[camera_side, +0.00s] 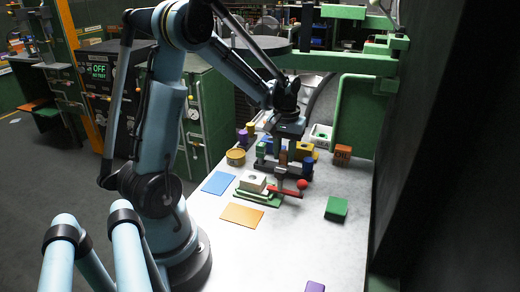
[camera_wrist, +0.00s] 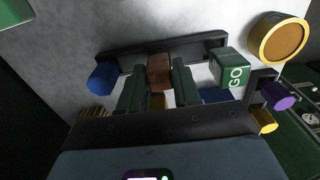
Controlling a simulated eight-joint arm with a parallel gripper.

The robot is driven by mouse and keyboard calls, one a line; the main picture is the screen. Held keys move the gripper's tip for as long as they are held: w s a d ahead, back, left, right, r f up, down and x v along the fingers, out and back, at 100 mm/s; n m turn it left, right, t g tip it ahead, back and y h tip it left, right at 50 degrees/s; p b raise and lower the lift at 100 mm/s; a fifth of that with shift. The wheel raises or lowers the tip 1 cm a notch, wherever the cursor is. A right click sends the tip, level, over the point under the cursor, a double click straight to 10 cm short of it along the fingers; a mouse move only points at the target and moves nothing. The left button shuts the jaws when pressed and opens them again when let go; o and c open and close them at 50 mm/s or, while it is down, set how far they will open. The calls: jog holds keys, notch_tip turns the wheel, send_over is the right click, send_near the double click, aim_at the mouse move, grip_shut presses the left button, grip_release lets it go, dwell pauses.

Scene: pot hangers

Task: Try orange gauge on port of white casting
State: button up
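The orange gauge (camera_side: 283,158) stands at the black rack below my gripper (camera_side: 290,138). In the wrist view, the orange-brown gauge (camera_wrist: 160,71) lies between the two dark green fingers of my gripper (camera_wrist: 161,80). The fingers are parted around it, and I cannot tell whether they touch it. The white casting (camera_side: 254,181) sits on a green fixture (camera_side: 258,197) in front of the rack in the side view, with a dark port on its top. A red clamp lever (camera_side: 285,191) is beside it. The casting does not show in the wrist view.
The rack (camera_wrist: 210,45) also carries a blue gauge (camera_wrist: 103,78) and a green GO block (camera_wrist: 230,68). An orange mat (camera_side: 241,215) and a blue mat (camera_side: 218,183) lie to the left. A green block (camera_side: 336,208) is to the right. The front bench is mostly clear.

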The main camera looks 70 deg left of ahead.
aim_at(284, 152)
grip_shut()
jog(key=shift+r, duration=0.8)
dwell(0.5)
jog(key=shift+r, duration=2.7)
jog(key=s+d+r, duration=0.2)
jog(key=s, duration=0.3)
jog(key=s+d+r, duration=0.2)
jog(key=s, duration=0.4)
jog(key=shift+s+d+r, duration=0.15)
jog(key=shift+s+r, duration=0.05)
